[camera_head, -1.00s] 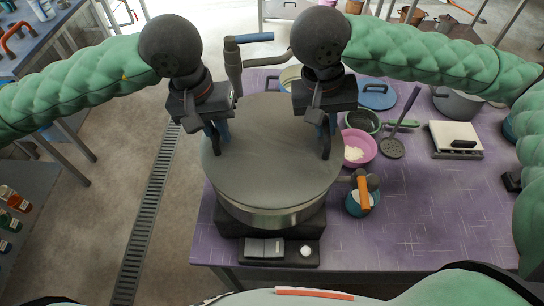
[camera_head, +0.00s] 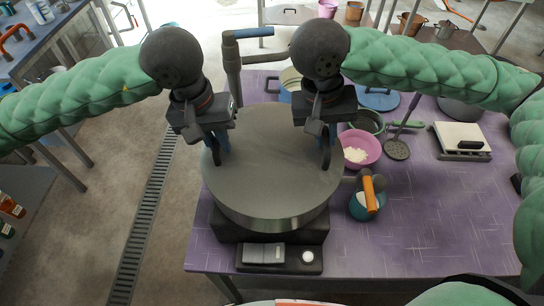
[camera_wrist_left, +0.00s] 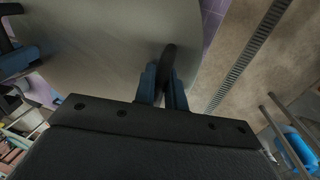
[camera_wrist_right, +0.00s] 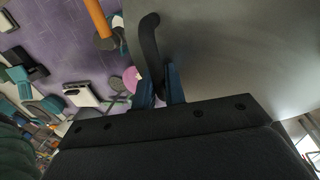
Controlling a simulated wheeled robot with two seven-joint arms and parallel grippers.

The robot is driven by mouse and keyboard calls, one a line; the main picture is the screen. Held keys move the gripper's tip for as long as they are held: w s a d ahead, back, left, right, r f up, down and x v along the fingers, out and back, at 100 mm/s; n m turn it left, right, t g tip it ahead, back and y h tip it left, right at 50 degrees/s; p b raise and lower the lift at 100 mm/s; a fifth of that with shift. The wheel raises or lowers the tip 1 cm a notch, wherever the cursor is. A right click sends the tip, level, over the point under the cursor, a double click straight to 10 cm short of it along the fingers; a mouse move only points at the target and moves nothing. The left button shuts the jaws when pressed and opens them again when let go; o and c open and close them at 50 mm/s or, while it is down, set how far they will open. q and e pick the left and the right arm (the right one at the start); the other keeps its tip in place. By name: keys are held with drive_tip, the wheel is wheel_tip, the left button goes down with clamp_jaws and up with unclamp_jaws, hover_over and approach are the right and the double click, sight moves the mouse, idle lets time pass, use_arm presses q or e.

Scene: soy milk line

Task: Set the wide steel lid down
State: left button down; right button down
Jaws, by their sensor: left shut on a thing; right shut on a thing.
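The wide steel lid (camera_head: 270,170) is a large grey disc with a dark handle at either side. It appears level above a black-based unit at the front of the purple table. A shiny band shows below its front edge; I cannot tell whether this is lid rim or pot wall, nor whether the lid is seated. My left gripper (camera_head: 218,148) is shut on the left handle, which also shows in the left wrist view (camera_wrist_left: 168,58). My right gripper (camera_head: 326,146) is shut on the right handle, seen in the right wrist view (camera_wrist_right: 149,45).
Right of the lid are a pink bowl (camera_head: 366,143) with white contents, a teal cup (camera_head: 358,209) near an orange-handled tool (camera_head: 369,191), a skimmer (camera_head: 397,149) and a white scale (camera_head: 448,138). A control panel (camera_head: 278,258) lies in front. The table's right front is clear.

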use_arm(q)
drive_tip(key=shift+f, duration=0.3)
use_arm(e)
drive_tip(key=shift+f, duration=0.35)
use_arm(q)
drive_tip(key=c, duration=1.5)
unclamp_jaws()
use_arm(e)
drive_tip(key=c, duration=1.5)
unclamp_jaws()
drive_tip(key=shift+r, duration=0.1)
use_arm(q)
drive_tip(key=shift+o, duration=0.2)
use_arm(e)
drive_tip(key=shift+o, duration=0.2)
use_arm(q)
drive_tip(key=shift+r, duration=0.2)
wheel_tip(320, 180, up, 12)
drive_tip(key=a, duration=0.2)
drive_tip(key=shift+w+a+f, duration=0.15)
drive_tip(key=shift+f, duration=0.1)
use_arm(e)
wheel_tip(320, 180, up, 12)
drive_tip(key=a, duration=0.2)
drive_tip(key=shift+w+a, duration=0.15)
drive_tip(key=shift+a, duration=0.05)
drive_tip(key=shift+f, duration=0.2)
